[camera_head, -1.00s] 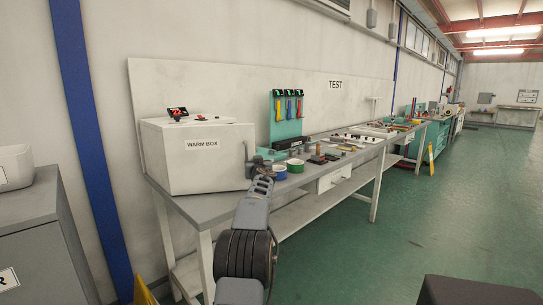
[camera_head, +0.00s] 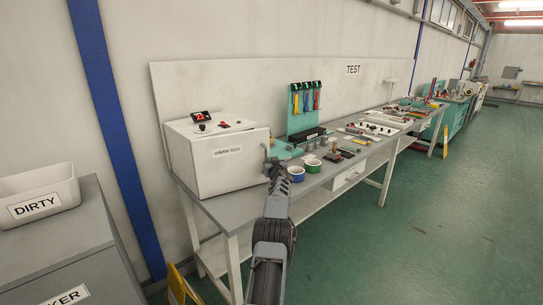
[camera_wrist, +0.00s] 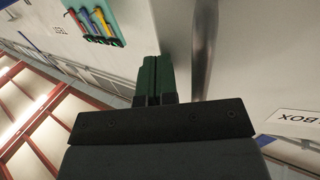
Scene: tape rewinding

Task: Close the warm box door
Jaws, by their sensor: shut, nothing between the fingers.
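The warm box (camera_head: 180,150) is a white box on the left end of the bench. Its front door (camera_head: 225,172) carries the label WARM BOX; I cannot tell whether a small gap is left at its edge. My gripper (camera_head: 269,160) is at the door's right edge, by the handle, and partly hides that area. In the wrist view my gripper (camera_wrist: 157,72) has its two dark green fingers together and empty. The metal door handle (camera_wrist: 205,45) runs just right of the fingers, and the door label (camera_wrist: 298,117) shows upside down at the right.
A grey bench (camera_head: 222,210) carries the box. A tool rack (camera_head: 304,110) stands behind. A DIRTY bin (camera_head: 38,205) is at the left. The floor at right is clear.

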